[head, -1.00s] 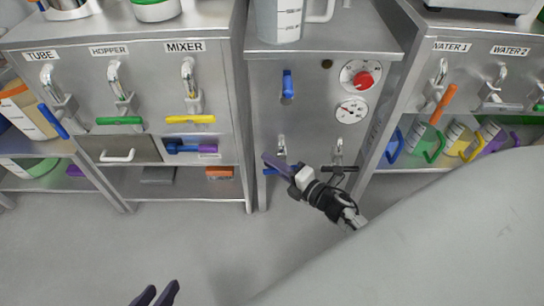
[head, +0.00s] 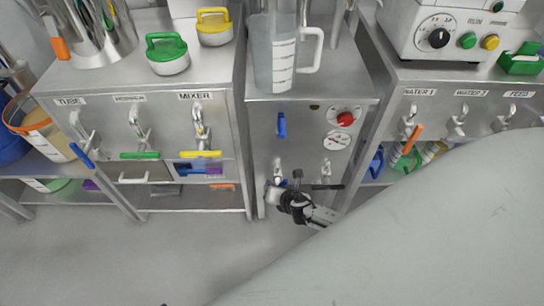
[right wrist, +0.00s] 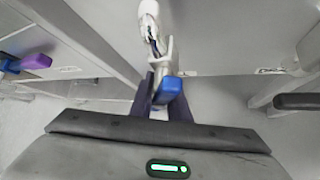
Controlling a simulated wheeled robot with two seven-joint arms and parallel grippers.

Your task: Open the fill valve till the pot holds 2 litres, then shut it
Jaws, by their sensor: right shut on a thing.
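My right gripper (head: 276,190) is shut on the blue handle (right wrist: 168,90) of the lower left valve on the middle steel cabinet. The right wrist view shows the handle between the two dark fingers, with the metal valve body just beyond. In the head view the gripper hides most of this handle. A clear jug with graduation marks (head: 275,62) stands on top of the cabinet. Its liquid level cannot be made out. Another blue handle (head: 282,125) hangs upright higher on the panel. Only a dark speck of my left gripper (head: 164,304) shows at the bottom edge.
A valve with a black handle (head: 327,187) is close to the right of my right gripper. A red knob (head: 345,118) and a round gauge (head: 337,140) are above it. The MIXER valve (head: 200,135) is on the left cabinet; the WATER 1 valve (head: 409,128) is at right.

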